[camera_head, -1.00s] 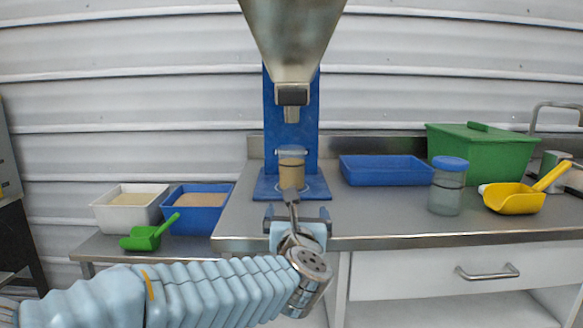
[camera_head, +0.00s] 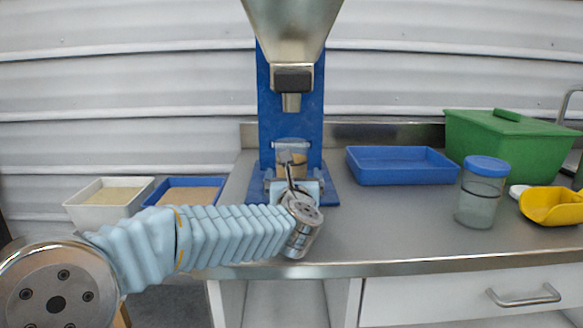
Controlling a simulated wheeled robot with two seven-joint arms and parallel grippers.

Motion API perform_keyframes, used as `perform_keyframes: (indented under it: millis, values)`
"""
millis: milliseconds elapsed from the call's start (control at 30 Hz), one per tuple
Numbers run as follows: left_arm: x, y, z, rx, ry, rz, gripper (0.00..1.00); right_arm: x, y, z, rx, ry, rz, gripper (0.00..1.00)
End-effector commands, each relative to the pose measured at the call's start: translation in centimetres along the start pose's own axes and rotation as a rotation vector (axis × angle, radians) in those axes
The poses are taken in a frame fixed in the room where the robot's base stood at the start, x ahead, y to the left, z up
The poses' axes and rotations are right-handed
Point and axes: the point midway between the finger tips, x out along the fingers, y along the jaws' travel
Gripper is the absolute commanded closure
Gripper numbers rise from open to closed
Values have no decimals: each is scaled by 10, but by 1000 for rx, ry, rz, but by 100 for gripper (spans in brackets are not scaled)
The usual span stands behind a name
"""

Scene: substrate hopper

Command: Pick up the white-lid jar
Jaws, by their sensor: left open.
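A small jar (camera_head: 297,170) with tan contents and what looks like a pale lid or rim stands under the hopper spout, on the blue stand's base. My left gripper (camera_head: 292,184) is open in front of this jar and hides its lower part. I cannot tell whether the fingers are beside the jar or still short of it. A small white lid-like disc (camera_head: 518,191) lies at the right near the yellow scoop (camera_head: 553,207). My right gripper is not in view.
The metal hopper (camera_head: 290,35) hangs above the jar on the blue stand (camera_head: 268,110). A clear blue-lid jar (camera_head: 479,207), blue tray (camera_head: 402,178) and green bin (camera_head: 490,150) stand to the right. White (camera_head: 90,212) and blue (camera_head: 150,198) tubs stand left. The counter's middle is clear.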

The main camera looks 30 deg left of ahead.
Motion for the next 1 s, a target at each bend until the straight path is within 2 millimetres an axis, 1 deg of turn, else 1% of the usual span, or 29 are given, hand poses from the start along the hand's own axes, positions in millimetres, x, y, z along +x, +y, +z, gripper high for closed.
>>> perform_keyframes:
  millis: [167, 300, 433, 533, 700, 733, 767, 1000]
  values:
    - [15, 1, 1, -1, 2, 1, 0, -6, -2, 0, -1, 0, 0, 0]
    - [38, 3, 1, -2, 5, 2, 0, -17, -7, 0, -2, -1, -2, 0]
    - [55, 3, 0, -3, 2, 0, 0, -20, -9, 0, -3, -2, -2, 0]
    - [60, 3, 0, -1, 1, 0, 0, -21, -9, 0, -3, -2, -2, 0]
    - [60, 3, -1, 0, 0, 0, 0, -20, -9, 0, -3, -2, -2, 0]
    - [60, 3, -1, 0, 0, 0, 2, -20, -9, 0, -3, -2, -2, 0]
    - [60, 3, -1, 0, 0, 0, 6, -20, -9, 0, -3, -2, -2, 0]
    - [60, 3, -1, 0, 0, 0, 43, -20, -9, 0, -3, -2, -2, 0]
